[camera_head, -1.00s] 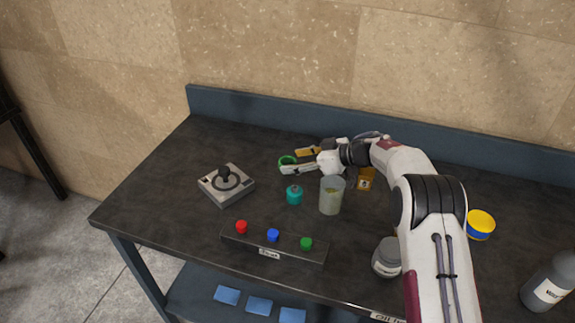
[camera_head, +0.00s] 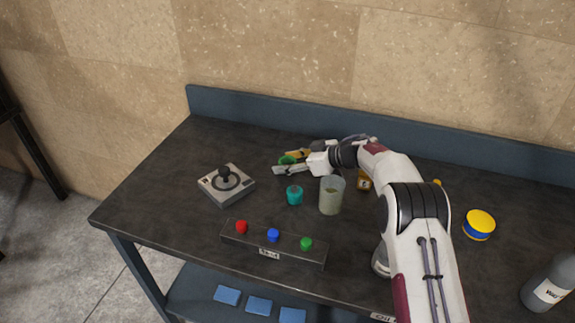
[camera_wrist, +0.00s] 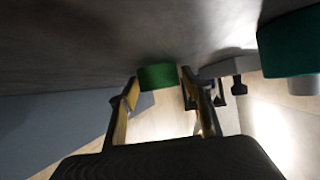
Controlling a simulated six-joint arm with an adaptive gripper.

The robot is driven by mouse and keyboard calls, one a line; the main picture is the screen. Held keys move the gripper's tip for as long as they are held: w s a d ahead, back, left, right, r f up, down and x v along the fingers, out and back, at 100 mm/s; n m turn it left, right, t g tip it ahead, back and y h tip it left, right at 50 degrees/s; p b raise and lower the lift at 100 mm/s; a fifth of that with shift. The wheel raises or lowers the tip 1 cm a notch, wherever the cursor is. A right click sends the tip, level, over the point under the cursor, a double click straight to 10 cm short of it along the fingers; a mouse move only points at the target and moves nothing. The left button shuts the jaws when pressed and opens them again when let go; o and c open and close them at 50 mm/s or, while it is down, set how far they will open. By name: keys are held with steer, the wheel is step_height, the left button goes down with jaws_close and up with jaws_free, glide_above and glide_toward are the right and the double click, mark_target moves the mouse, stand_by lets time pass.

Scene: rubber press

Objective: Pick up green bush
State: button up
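The green bush (camera_head: 287,160) is a small green round piece on the dark table, left of my wrist in the head view. In the wrist view the green bush (camera_wrist: 157,77) shows as a short cylinder in the gap between my fingertips, near the table surface. My gripper (camera_head: 281,164) is low over the table, with its fingers apart and pointing left. In the wrist view my gripper (camera_wrist: 160,88) is open, with one finger on each side of the bush. I cannot tell whether either finger touches it. The fingers partly hide the bush in the head view.
A joystick (camera_head: 227,184) is to the left, a button box (camera_head: 273,245) nearer the front. A blue-yellow tin (camera_head: 479,225) is at right.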

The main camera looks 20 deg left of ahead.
steer(key=c, duration=0.5)
steer(key=shift+r, duration=0.15)
steer(key=shift+r, duration=4.9)
